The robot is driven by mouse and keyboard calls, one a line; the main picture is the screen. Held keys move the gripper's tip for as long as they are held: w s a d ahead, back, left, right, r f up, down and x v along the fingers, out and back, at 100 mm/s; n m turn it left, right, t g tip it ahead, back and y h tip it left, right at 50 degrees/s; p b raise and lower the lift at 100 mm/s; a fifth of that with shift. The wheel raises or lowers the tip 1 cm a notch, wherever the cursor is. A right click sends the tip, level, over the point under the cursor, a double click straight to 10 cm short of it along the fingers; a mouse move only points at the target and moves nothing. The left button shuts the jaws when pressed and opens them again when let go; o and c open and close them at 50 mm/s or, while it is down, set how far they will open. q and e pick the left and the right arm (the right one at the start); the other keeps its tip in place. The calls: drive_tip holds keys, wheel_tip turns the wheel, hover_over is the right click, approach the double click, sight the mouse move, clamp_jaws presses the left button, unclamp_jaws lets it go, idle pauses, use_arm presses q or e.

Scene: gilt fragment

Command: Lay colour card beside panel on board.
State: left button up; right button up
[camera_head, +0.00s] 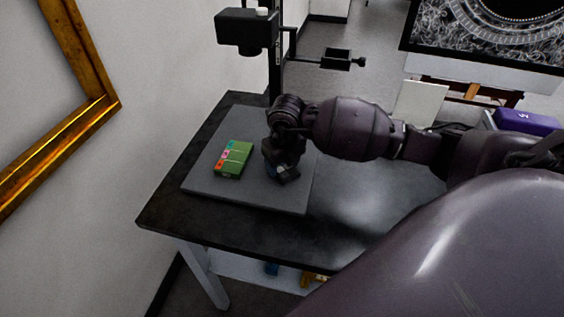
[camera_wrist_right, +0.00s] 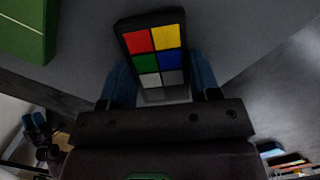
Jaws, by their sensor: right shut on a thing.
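The colour card (camera_wrist_right: 155,52) is a dark-framed card with red, yellow, green, blue, white and grey patches. My right gripper (camera_wrist_right: 162,84) is shut on it, one blue finger at each side. In the head view the right gripper (camera_head: 283,174) is over the right part of the grey board (camera_head: 212,191) and mostly hides the card. I cannot tell whether the card touches the board. The panel (camera_head: 237,160), a green block with coloured patches along its left side, lies on the board left of the gripper. Its green edge shows top left in the wrist view (camera_wrist_right: 28,35).
The board lies on a dark table (camera_head: 345,220). A black camera stand (camera_head: 247,32) rises behind it, with a small clamp arm (camera_head: 342,59) reaching right. A gilt frame (camera_head: 75,140) is on the left wall. The board's front strip is bare.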

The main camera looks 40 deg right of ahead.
sight(285, 170)
drive_tip(key=shift+f, duration=0.1)
drive_tip(key=o, duration=0.9)
drive_tip(key=r, duration=0.4)
drive_tip(key=s+r, duration=0.1)
drive_tip(key=r, duration=0.7)
drive_tip(key=shift+s+a+r+p, duration=0.1)
drive_tip(key=shift+s+r+p, duration=0.1)
drive_tip(key=shift+p, duration=0.15)
drive_tip(key=shift+f, duration=0.1)
